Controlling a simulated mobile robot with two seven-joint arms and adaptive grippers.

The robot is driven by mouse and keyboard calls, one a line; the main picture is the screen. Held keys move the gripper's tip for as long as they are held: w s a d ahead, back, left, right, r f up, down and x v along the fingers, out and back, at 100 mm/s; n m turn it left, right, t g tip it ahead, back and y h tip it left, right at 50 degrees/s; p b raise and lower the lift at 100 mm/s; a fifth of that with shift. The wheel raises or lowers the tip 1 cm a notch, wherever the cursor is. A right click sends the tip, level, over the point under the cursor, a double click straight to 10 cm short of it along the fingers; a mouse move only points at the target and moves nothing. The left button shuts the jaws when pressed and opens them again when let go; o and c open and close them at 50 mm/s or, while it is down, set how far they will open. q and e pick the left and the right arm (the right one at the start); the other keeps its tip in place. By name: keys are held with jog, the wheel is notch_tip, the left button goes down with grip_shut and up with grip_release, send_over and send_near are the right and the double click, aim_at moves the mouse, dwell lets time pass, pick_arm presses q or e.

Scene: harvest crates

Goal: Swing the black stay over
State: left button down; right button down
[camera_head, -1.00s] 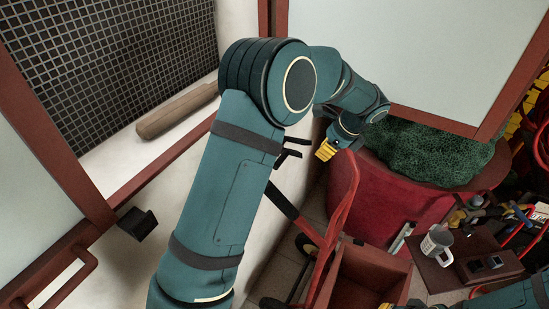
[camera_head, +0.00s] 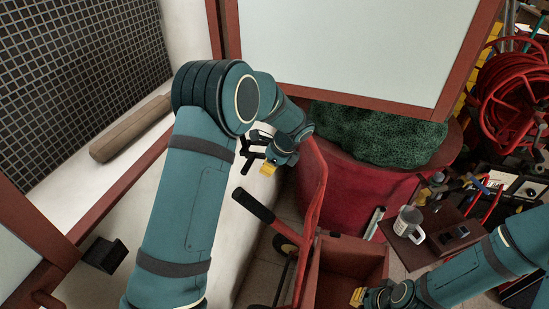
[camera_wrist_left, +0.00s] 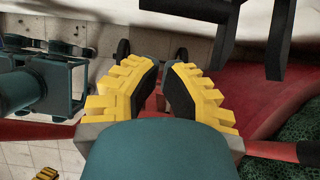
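Dark forked black bars (camera_head: 255,146), possibly the black stay, project beside my left wrist in the head view. Dark bars (camera_wrist_left: 225,40) also cross the top right of the left wrist view. I cannot tell whether these are the same part. My left gripper (camera_head: 268,169) hangs just right of and below the forked bars, pointing down. In the left wrist view its yellow fingers (camera_wrist_left: 163,66) have their tips nearly together, with nothing held between them. My right gripper (camera_head: 357,297) is at the bottom of the head view, small and partly cut off.
A red hand truck (camera_head: 313,200) with a black grip (camera_head: 253,205) stands below my left gripper. Beyond are a red tub (camera_head: 350,195), a brown crate (camera_head: 347,250) and a table with a mug (camera_head: 408,223).

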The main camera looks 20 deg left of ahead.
aim_at(248, 168)
pick_arm(q)
jog(key=shift+s+a+f, duration=0.1)
jog(key=shift+a+f, duration=0.2)
jog(key=shift+a, duration=0.65)
jog(key=shift+a+f, duration=0.3)
jog(key=shift+a, duration=0.65)
jog(key=a+f+y, duration=0.1)
jog(key=a+y+b, duration=0.1)
jog(key=a, duration=0.1)
jog(key=shift+f, duration=0.4)
jog(key=shift+s+r, duration=0.1)
jog(key=shift+d, duration=0.1)
